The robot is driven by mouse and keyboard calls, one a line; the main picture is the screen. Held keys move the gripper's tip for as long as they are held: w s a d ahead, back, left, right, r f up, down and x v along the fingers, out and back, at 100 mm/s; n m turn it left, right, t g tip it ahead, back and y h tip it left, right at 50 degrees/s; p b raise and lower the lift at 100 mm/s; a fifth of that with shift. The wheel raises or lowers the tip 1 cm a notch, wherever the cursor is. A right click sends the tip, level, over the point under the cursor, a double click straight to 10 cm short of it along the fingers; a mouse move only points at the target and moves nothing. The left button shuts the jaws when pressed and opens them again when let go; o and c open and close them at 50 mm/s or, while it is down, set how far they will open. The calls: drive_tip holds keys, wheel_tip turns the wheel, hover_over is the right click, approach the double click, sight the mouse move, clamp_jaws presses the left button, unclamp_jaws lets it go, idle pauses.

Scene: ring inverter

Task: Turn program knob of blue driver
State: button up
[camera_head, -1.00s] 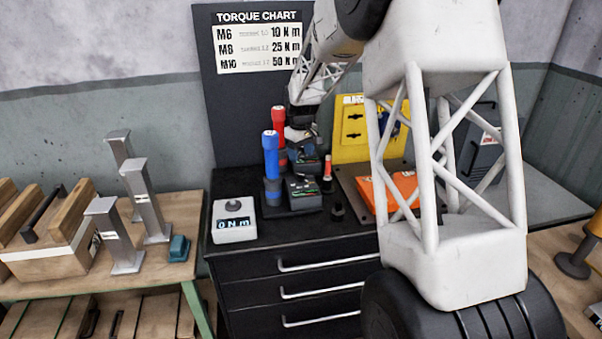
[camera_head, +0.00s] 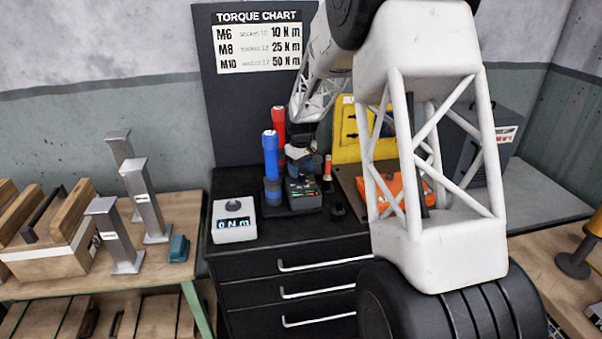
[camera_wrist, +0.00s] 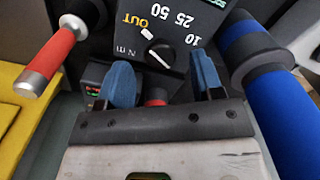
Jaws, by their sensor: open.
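The blue driver (camera_head: 271,157) stands upright on the black cabinet, with its dark control box (camera_head: 305,194) beside it. In the wrist view its blue handle (camera_wrist: 268,90) is at the right. The control box (camera_wrist: 176,70) there shows a small display and a dial marked OUT, 50, 25, 10. In the head view my gripper (camera_head: 299,155) is just above the box, partly hidden.
A red driver (camera_head: 278,122) stands behind the blue one. A small red-handled tool (camera_head: 327,167) stands right of the box, close to my gripper. A white torque display (camera_head: 234,220) reads 0 N m at the left.

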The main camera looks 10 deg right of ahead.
drive_tip(key=shift+f, duration=0.9)
drive_tip(key=shift+c, duration=0.4)
drive_tip(key=c, duration=0.8)
drive_tip(key=shift+c, duration=0.2)
drive_tip(key=shift+m, duration=0.5)
drive_tip(key=m, duration=0.2)
drive_tip(key=shift+m, duration=0.3)
drive_tip(key=m, duration=0.4)
